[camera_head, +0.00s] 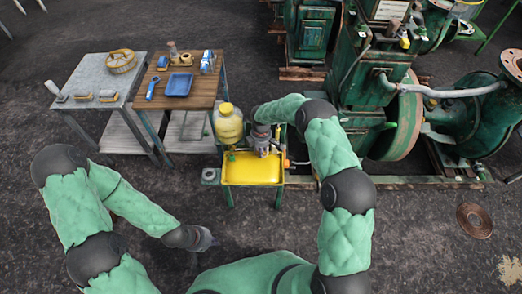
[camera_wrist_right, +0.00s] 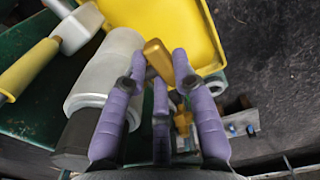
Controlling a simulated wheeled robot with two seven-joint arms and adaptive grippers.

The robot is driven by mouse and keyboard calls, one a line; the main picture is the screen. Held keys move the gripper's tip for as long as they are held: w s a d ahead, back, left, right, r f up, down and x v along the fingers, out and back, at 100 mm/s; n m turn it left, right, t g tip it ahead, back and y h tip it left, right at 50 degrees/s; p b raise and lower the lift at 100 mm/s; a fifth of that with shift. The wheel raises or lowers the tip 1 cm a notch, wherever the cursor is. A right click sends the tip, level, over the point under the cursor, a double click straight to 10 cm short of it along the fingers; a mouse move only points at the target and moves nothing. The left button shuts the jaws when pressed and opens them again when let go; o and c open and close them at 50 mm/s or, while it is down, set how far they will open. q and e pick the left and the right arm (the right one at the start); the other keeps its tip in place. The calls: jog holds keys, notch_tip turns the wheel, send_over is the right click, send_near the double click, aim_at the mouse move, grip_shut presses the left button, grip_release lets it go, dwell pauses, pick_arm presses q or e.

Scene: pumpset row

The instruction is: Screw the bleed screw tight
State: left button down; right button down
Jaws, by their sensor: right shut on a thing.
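In the right wrist view, a brass-coloured piece (camera_wrist_right: 157,60), which seems to be the bleed screw, sits between the purple fingertips of my right gripper (camera_wrist_right: 155,72). The fingers are closed around it. Its lower part and seat are hidden behind the fingers. In the head view my right gripper (camera_head: 263,148) is over the back edge of a yellow tray (camera_head: 252,174), and the screw is too small to make out. My left gripper (camera_head: 206,240) hangs low over the dark ground, away from the work. Its finger opening is too small to judge.
A pale grey cylinder (camera_wrist_right: 105,72) and a yellow handle (camera_wrist_right: 28,68) are left of my right fingers. A brass fitting (camera_wrist_right: 183,122) is close below right. A yellow container (camera_head: 228,126) stands by the tray. Green pump machinery (camera_head: 365,90) stands right; a wooden table (camera_head: 187,92) stands left.

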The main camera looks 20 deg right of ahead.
jog(key=shift+d+y, duration=0.1)
jog(key=shift+y, duration=0.2)
jog(key=shift+s+d+t+y+p, duration=0.1)
jog(key=shift+d+t+y+p, duration=0.1)
jog(key=shift+y, duration=0.3)
jog(key=shift+d+t+y+p, duration=0.1)
jog(key=shift+t+y+p, duration=0.1)
jog(key=shift+y, duration=0.3)
jog(key=y, duration=0.2)
jog(key=t+y, duration=0.1)
jog(key=y, duration=0.1)
jog(key=shift+d+f+b, duration=0.25)
jog(key=shift+d+b, duration=0.05)
jog(key=shift+b, duration=0.1)
jog(key=y, duration=0.2)
jog(key=t+y, duration=0.1)
jog(key=shift+s+d+f+y, duration=0.15)
jog(key=shift+d+f+y, duration=0.15)
jog(key=shift+y, duration=0.1)
jog(key=shift+f+t+y, duration=0.15)
jog(key=shift+t+y, duration=0.35)
jog(key=shift+y, duration=0.9)
jog(key=c, duration=1)
grip_release()
